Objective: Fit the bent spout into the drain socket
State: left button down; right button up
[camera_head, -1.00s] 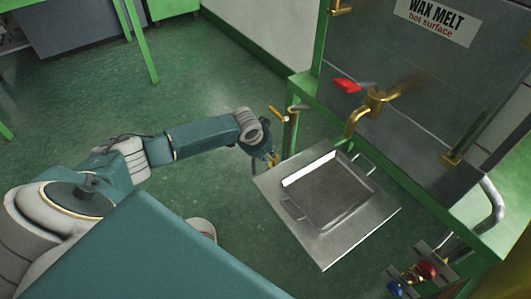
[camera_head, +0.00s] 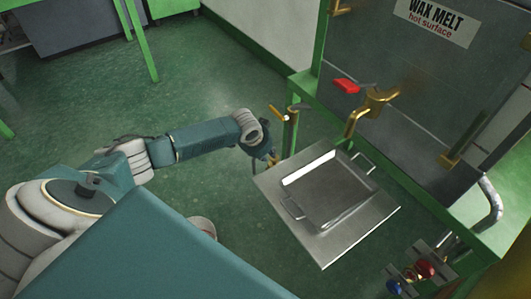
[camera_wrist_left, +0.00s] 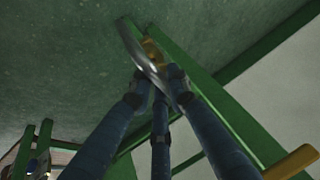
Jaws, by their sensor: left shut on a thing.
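My left gripper (camera_head: 268,157) is low beside the green stand, left of the metal shelf. In the left wrist view its blue fingers (camera_wrist_left: 157,84) are closed around a grey curved piece, which I take to be the bent spout (camera_wrist_left: 135,46). A brass part (camera_wrist_left: 153,52) shows right beside the spout's curve; I cannot tell whether they touch. In the head view the gripper hides the spout. A drain fitting with a yellow lever (camera_head: 278,114) stands just above the gripper; the lever also shows in the wrist view (camera_wrist_left: 291,163). The socket opening cannot be made out. My right gripper is not in view.
A metal pan (camera_head: 328,190) with two handles rests on the shelf (camera_head: 335,248). Above it, a brass tap (camera_head: 377,98) with a red handle (camera_head: 346,86) comes from the wax melt tank (camera_head: 425,85). Green frame legs (camera_wrist_left: 240,115) are close to the gripper. Open floor lies left.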

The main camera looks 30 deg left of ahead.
pick_arm(q)
jog(key=shift+f+b, duration=0.85)
jog(key=shift+f, duration=0.9)
jog(key=c, duration=1.6)
grip_release()
jog(key=v, duration=1.2)
